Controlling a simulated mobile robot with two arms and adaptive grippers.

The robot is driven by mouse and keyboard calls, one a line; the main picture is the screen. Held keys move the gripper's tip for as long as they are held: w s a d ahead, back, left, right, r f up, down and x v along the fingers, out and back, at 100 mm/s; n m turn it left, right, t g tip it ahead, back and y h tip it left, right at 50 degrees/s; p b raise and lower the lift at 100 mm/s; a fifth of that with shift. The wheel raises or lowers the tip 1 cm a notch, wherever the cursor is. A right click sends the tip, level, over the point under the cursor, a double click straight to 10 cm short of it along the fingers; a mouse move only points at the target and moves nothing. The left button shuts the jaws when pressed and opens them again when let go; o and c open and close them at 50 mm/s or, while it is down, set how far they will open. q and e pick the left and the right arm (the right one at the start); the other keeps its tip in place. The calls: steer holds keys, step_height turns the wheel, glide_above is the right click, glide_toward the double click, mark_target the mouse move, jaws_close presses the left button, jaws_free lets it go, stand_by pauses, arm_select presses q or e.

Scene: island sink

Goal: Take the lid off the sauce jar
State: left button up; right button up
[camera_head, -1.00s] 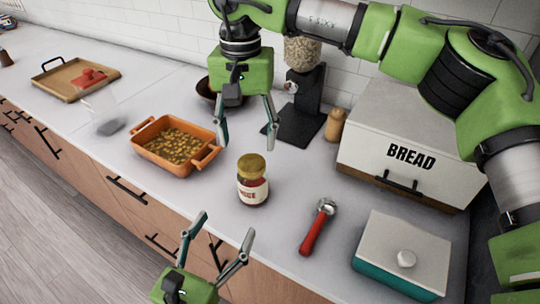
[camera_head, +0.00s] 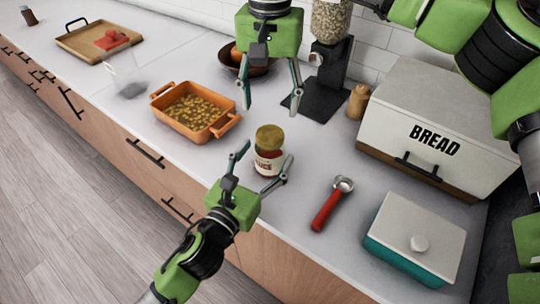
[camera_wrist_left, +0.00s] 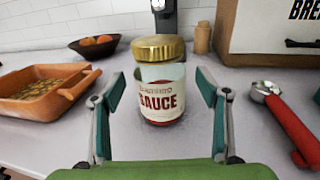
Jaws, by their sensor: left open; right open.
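The sauce jar (camera_head: 268,158) stands upright on the counter, with its gold lid (camera_head: 270,132) on top. In the left wrist view the jar (camera_wrist_left: 160,104) and its lid (camera_wrist_left: 158,47) are straight ahead, with the label facing me. My right gripper (camera_head: 270,100) is open and empty, pointing down above and slightly behind the lid.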

arm_select(q)
steer(key=shift+x, duration=1.4)
steer(key=shift+c, duration=0.4)
